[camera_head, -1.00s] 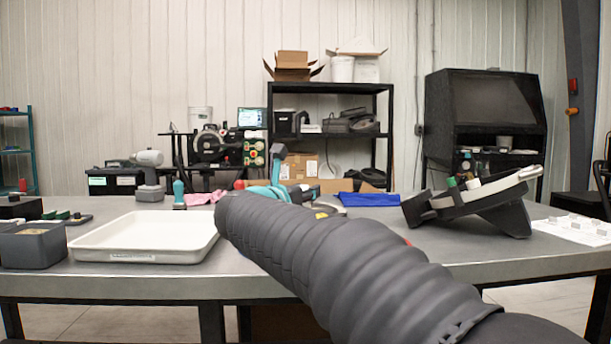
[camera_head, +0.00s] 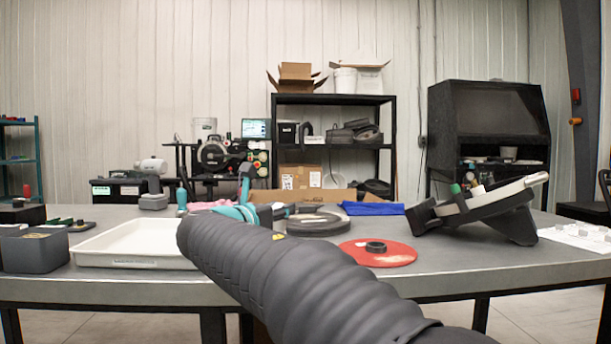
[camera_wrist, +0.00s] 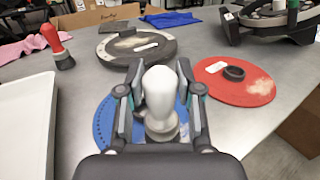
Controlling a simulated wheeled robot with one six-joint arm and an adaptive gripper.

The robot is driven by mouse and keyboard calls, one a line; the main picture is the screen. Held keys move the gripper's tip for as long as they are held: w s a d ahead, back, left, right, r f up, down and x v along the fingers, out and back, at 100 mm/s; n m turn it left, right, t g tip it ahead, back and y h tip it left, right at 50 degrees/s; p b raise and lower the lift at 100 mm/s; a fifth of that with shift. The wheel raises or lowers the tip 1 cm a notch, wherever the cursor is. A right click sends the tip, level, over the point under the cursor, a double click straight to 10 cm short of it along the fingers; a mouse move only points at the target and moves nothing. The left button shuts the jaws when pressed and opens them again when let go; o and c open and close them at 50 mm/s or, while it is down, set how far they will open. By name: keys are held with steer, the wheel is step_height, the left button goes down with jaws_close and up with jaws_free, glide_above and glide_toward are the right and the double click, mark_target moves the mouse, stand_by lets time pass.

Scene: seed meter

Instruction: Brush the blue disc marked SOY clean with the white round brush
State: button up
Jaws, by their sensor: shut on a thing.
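My gripper (camera_wrist: 159,82) is shut on the white round brush (camera_wrist: 160,92), whose pale rounded handle stands between the two fingers. The blue disc (camera_wrist: 103,126) lies flat on the table below the brush in the wrist view. Its middle is hidden by the brush and my gripper, and I cannot read its marking. The brush is over the disc, but I cannot tell whether its bristles touch it. In the head view my arm hides the blue disc and the brush.
A red disc (camera_wrist: 220,90) with a dusty patch lies right of the blue one. A grey round housing (camera_wrist: 108,48) is behind. A red-handled brush (camera_wrist: 60,52) stands at left, near a white tray (camera_wrist: 22,125). A tilted device (camera_head: 480,208) is at far right.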

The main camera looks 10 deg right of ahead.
steer(key=shift+a, duration=2.75)
steer(key=shift+d+b, duration=0.6)
steer(key=shift+d, duration=4.8)
step_height(320, 180, up, 7)
steer(key=p, duration=0.4)
steer(key=shift+s+d+r, duration=0.15)
steer(key=shift+s+d, duration=0.05)
steer(key=shift+d, duration=0.25)
